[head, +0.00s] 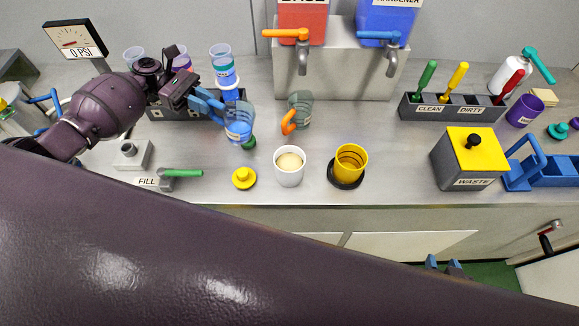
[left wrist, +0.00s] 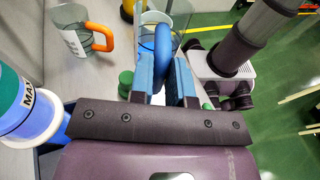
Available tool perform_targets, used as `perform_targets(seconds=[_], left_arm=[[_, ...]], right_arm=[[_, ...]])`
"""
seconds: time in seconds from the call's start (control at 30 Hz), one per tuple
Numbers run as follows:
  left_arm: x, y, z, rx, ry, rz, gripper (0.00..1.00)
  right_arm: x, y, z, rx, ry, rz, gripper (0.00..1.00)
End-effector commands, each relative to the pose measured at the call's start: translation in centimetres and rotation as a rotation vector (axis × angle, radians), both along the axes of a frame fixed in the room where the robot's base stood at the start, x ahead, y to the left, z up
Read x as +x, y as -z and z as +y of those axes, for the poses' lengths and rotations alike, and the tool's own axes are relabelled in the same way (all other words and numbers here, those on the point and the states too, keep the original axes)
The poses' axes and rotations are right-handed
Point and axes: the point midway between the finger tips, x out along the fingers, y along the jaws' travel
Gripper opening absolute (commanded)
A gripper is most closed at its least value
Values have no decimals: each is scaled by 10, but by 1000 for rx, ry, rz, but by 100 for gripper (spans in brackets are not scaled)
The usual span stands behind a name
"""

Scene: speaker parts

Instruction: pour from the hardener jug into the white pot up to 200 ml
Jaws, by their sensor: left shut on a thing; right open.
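The hardener jug (head: 238,130) is a clear jug with a blue handle and blue liquid inside. My left gripper (head: 212,106) is shut on its blue handle, which also shows between the fingers in the left wrist view (left wrist: 162,45). The jug is to the left of and behind the white pot, apart from it. The white pot (head: 289,177) stands on the bench with cream-coloured contents. Its level marks cannot be read. My right gripper (head: 447,267) is open and empty, low in front of the bench, mostly hidden by my arm.
A jug with an orange handle (head: 300,106) stands behind the white pot. A yellow pot (head: 350,163) on a black disc is to its right, a yellow lid (head: 244,178) to its left. The waste box (head: 470,160) is farther right. Dispenser taps (head: 303,60) hang behind.

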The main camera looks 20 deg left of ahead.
Motion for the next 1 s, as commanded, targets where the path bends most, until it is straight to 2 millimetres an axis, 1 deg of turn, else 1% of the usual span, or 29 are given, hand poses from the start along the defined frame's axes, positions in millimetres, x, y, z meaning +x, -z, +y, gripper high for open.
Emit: perform_targets(seconds=[0.03,0.3,0.6,1.0], left_arm=[[0,-6,0,0,0,-1,0],[0,-32,0,-1,0,2,0],[0,-55,0,1,0,0,0],[0,-57,0,0,0,0,0]], right_arm=[[0,-5,0,0,0,1,43],[-2,-26,0,0,0,8,43],[-1,-21,0,0,1,6,43],[-1,-22,0,0,0,5,43]])
